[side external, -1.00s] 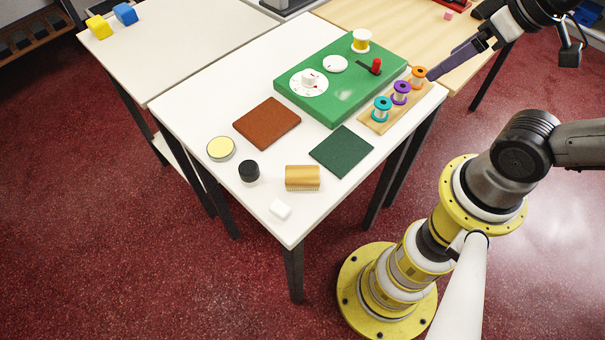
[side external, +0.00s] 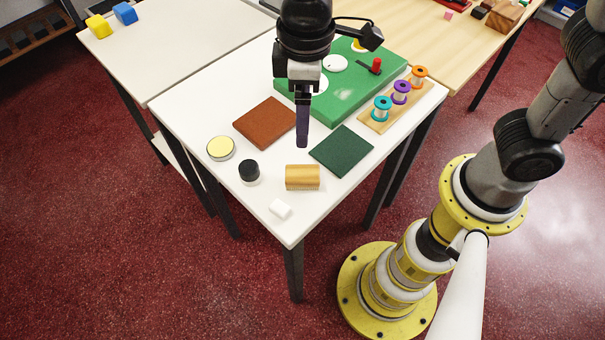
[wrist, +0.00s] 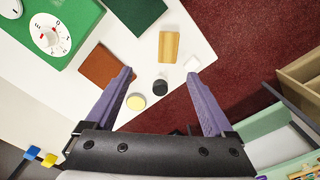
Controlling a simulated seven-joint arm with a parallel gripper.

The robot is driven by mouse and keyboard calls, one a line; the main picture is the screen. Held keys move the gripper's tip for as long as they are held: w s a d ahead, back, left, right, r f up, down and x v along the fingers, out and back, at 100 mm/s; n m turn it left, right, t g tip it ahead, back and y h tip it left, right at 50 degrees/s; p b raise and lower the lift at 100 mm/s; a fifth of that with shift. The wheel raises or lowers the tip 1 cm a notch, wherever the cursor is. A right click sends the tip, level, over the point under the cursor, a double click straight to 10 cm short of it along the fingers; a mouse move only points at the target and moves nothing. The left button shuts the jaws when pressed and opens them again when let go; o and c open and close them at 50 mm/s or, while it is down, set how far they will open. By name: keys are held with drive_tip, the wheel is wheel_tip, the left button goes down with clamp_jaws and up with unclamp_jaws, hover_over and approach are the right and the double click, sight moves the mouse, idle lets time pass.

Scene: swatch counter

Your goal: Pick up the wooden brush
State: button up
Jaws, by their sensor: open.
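The wooden brush (side external: 302,176) lies on the white table near its front corner, with a golden wooden back and pale bristles along its lower edge. It also shows in the wrist view (wrist: 169,46), beyond the fingertips. My gripper (side external: 302,140) hangs pointing down above the table, a little behind the brush in the side view and apart from it. In the wrist view my gripper (wrist: 160,72) has its two purple fingers wide apart with nothing held between them. No part of the brush appears hidden.
Around the brush are a white block (side external: 280,209), a black-lidded jar (side external: 249,171), a yellow-topped round tin (side external: 221,148), a green swatch (side external: 341,151) and a brown swatch (side external: 264,124). A green board (side external: 343,104) and a spool rack (side external: 414,108) stand farther back.

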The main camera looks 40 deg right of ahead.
drive_tip(key=a+f, duration=0.1)
drive_tip(key=f, duration=0.1)
hover_over(303, 173)
wheel_tip(303, 173, down, 7)
drive_tip(key=shift+w+d+f, duration=0.1)
drive_tip(key=shift+w, duration=0.05)
drive_tip(key=shift+f, duration=2.75)
clamp_jaws()
drive_tip(key=shift+r, duration=0.15)
drive_tip(key=shift+a+r, duration=0.2)
drive_tip(key=shift+r, duration=0.35)
drive_tip(key=s+d+r, duration=0.9)
drive_tip(key=s+r, duration=0.2)
drive_tip(key=shift+r, duration=0.35)
